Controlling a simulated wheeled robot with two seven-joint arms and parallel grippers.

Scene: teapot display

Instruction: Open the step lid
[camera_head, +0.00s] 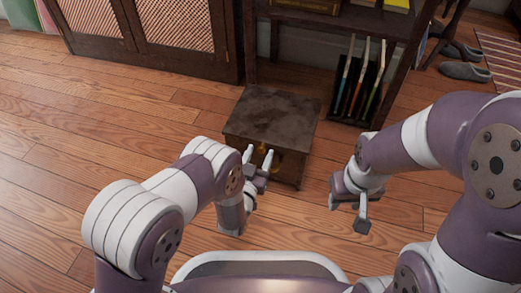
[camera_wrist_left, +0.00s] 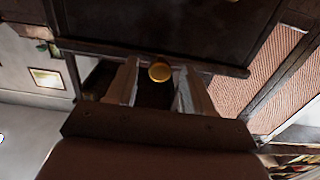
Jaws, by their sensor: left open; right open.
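The step (camera_head: 272,112) is a dark wooden box on the floor, with its flat lid lying shut on top. A round gold knob (camera_wrist_left: 160,72) is on its front side, between the fingers in the left wrist view. My left gripper (camera_head: 258,168) is open at the front of the step, just below the lid's front edge. In the left wrist view its two fingers (camera_wrist_left: 160,85) stand apart, either side of the knob; contact cannot be told. My right gripper (camera_head: 349,214) is open and empty, to the right of the step and above the floor.
A dark cabinet with lattice doors (camera_head: 170,28) stands behind left. A shelf unit with upright books (camera_head: 358,85) is behind right. Slippers (camera_head: 464,71) and a striped rug (camera_head: 503,55) lie far right. Wooden floor (camera_head: 90,120) is clear at left.

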